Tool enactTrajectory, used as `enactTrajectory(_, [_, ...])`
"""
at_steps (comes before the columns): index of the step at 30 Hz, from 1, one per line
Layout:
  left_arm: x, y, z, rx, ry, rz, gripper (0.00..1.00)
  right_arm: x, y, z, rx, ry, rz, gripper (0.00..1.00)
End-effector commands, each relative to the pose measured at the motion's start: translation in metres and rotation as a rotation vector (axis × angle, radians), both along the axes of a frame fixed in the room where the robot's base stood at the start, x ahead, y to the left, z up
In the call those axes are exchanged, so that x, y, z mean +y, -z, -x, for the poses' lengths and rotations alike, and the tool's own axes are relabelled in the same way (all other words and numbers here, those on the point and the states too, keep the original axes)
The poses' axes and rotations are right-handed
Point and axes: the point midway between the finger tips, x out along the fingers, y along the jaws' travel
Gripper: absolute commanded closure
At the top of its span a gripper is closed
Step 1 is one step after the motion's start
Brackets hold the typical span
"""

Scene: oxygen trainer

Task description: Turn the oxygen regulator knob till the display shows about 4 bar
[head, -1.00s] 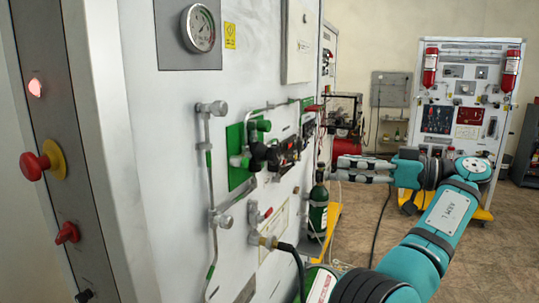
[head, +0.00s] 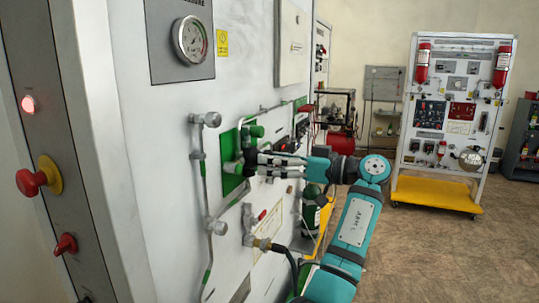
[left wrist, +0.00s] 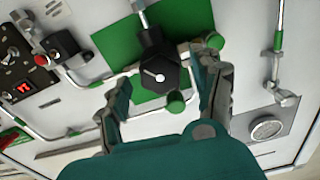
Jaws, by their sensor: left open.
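The black regulator knob (left wrist: 154,78) with a white pointer mark sits in front of the green plate (left wrist: 110,50) in the left wrist view. My left gripper (left wrist: 160,70) is open, with one finger on each side of the knob; I cannot tell whether either touches it. In the head view the left gripper (head: 252,162) is at the green plate (head: 229,147) on the panel, and its fingers partly hide the knob. A small display (left wrist: 23,88) shows red digits at the left of the left wrist view, too small to read surely. The right gripper is not in view.
Pipes and valve fittings (head: 214,227) stand out from the white panel near my arm. A pressure gauge (head: 192,40) is above. A hose fitting (head: 262,243) and a green cylinder (head: 312,212) are below. The floor to the right is open.

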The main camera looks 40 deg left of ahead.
Motion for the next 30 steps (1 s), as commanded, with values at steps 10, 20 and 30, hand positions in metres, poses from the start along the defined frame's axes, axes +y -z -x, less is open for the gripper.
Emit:
enactTrajectory(10, [0.0145, 0.0004, 0.0046, 0.0, 0.0, 0.0, 0.34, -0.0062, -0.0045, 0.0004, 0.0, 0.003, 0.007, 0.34])
enactTrajectory(20, [0.0139, 0.0004, 0.0044, 0.0, 0.0, 0.0, 0.6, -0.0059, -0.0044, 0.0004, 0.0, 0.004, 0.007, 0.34])
enactTrajectory(30, [0.0139, 0.0001, 0.0042, 0.016, 0.001, 0.005, 0.9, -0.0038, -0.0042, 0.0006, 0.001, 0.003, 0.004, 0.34])
